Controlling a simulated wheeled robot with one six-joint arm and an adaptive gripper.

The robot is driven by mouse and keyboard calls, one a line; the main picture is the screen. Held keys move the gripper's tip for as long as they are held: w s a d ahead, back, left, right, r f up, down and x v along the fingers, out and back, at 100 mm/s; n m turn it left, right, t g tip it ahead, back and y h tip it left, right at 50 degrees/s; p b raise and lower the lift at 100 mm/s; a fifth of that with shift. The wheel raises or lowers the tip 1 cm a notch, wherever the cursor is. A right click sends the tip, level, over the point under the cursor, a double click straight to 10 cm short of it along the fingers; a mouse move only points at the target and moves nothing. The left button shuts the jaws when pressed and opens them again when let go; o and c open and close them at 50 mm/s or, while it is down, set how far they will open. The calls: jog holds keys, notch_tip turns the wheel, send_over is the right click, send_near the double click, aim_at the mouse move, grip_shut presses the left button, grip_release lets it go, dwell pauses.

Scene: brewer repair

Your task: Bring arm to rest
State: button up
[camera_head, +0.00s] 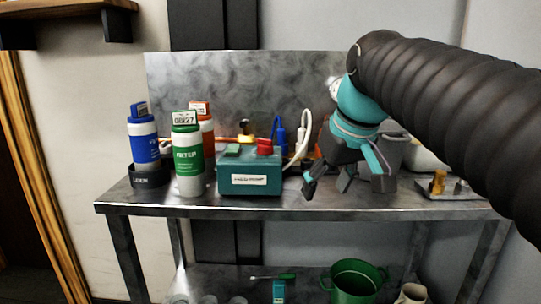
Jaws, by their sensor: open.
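My gripper (328,188) is open and empty, with its fingers pointing down. My arm, in a black ribbed sleeve, reaches in from the right edge and hides part of the bench's right side. A green-banded filter bottle (188,158) stands left of the teal box. An orange bottle (204,124) stands behind it, and a blue bottle (144,141) stands in a dark holder (150,178) at the far left.
Cables and a blue plug (281,136) lie behind the teal box. A grey container (391,150) and a small tray (450,193) sit at the right. A green pot (356,282) and a jug (411,294) stand on the lower shelf. A wooden shelf (65,10) hangs at upper left.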

jog(key=s+d+f+m+h, duration=0.1)
jog(key=s+d+f+m, duration=0.1)
jog(key=s+f, duration=0.5)
jog(key=s+d+f+m+t, duration=0.1)
jog(key=s+d+f, duration=0.3)
jog(key=s+f, duration=0.4)
notch_tip(320, 180, down, 6)
jog(key=shift+f+m+h, duration=0.1)
jog(key=shift+m+h, duration=0.3)
jog(key=shift+m, duration=0.2)
jog(key=c, duration=0.4)
jog(key=shift+d, duration=0.1)
